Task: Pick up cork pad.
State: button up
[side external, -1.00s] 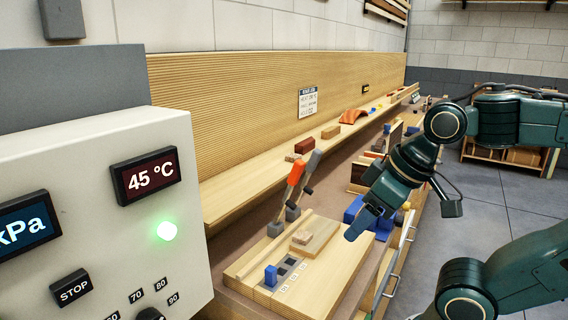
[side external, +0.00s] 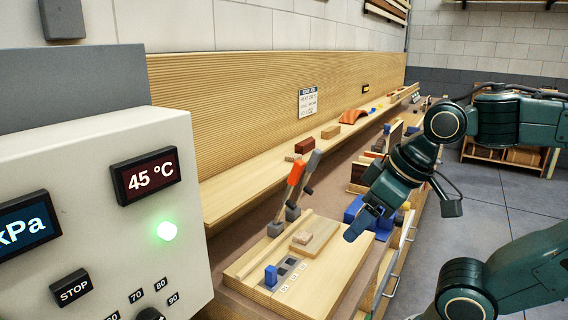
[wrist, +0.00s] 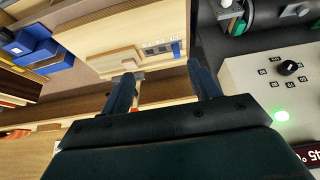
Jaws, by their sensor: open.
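A small tan block (side external: 302,237), which looks like the cork pad, lies on a pale wooden board (side external: 318,240) on the bench fixture. In the wrist view, a small tan block (wrist: 129,63) shows on the board, just beyond one fingertip. My gripper (side external: 358,226) is to the right of the block in the side view, above the bench and pointing down. In the wrist view, the jaws (wrist: 161,74) are apart, with nothing held between them.
Two upright toggle levers, one orange (side external: 296,174) and one grey (side external: 313,161), stand behind the board. A blue peg (side external: 271,275) stands in a slotted strip. Blue blocks (side external: 355,209) sit near my gripper. A control box (side external: 100,210) fills the left foreground.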

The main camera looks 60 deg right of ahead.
jog(key=w+d+r, duration=0.5)
jog(key=w, duration=0.3)
jog(key=w+d+r, duration=0.4)
jog(key=w, duration=0.5)
jog(key=w+d+t, duration=0.1)
jog(key=w+d, duration=0.2)
jog(key=d, duration=0.8)
jog(key=w+d, duration=0.4)
jog(key=d, duration=0.7)
send_near(294, 155)
jog(key=shift+x, duration=1.45)
jog(key=shift+w+d, duration=0.1)
jog(key=shift+w, duration=0.05)
jog(key=shift+x, duration=2.55)
jog(key=shift+c, duration=0.2)
